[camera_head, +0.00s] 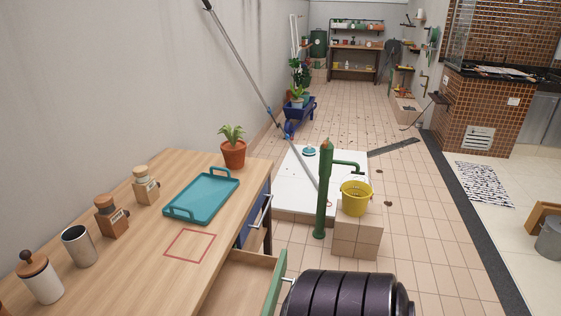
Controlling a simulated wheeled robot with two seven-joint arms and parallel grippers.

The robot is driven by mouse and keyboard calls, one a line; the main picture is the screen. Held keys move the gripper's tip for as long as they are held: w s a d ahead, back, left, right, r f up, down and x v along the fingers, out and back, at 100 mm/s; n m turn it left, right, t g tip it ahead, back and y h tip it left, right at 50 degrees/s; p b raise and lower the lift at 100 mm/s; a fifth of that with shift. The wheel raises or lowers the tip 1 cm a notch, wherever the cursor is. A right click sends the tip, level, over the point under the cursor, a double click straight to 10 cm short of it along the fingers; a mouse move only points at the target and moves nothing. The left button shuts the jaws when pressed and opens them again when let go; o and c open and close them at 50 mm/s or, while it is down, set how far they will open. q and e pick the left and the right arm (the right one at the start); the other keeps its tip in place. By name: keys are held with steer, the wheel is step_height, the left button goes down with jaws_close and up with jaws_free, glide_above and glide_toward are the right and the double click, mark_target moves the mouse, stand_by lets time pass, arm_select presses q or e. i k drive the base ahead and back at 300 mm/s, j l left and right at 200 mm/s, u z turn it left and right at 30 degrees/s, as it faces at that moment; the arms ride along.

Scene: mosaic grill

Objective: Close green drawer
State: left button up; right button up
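The green drawer (274,290) is pulled out from the side of the wooden workbench (140,215), at the bottom middle. Its green front and pale metal handle (287,279) face right. The wooden inside that shows looks empty, and its near part is cut off by the picture's bottom edge. A blue front (257,197) with a metal handle (263,211) lies farther along the same side of the bench. Neither of my grippers is in view.
A dark ribbed cylinder (345,299) sits close right of the drawer front; I cannot tell what it is. Beyond stand a green hand pump (323,195) and a yellow bucket (355,198) on a block (357,236). Tiled floor is open at right.

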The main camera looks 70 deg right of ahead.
mark_target(247, 283)
steer(key=z, duration=2)
